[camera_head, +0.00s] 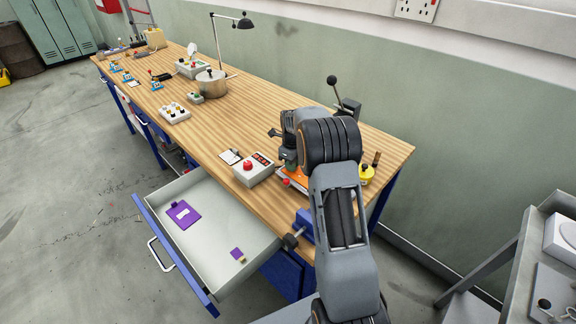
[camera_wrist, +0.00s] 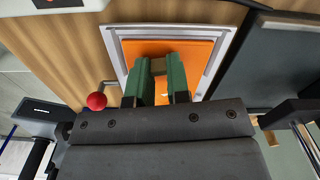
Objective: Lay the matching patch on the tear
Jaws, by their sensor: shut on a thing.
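My gripper (camera_wrist: 161,82) is shut on a small tan block (camera_wrist: 160,92), seen between its green fingers in the wrist view. The fingers are over an orange sheet (camera_wrist: 196,52) in a pale grey frame (camera_wrist: 222,57). I cannot tell whether the block is joined to an orange patch or touches the sheet. In the head view the orange sheet (camera_head: 295,176) shows partly beside my arm.
A red-button box (camera_head: 253,170) stands left of my gripper on the bench. A red-knobbed lever (camera_wrist: 97,101) is close to the grey frame. A black-knobbed lever (camera_head: 332,80) and a yellow item (camera_head: 367,174) are near my arm. A pot (camera_head: 211,83) stands farther back.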

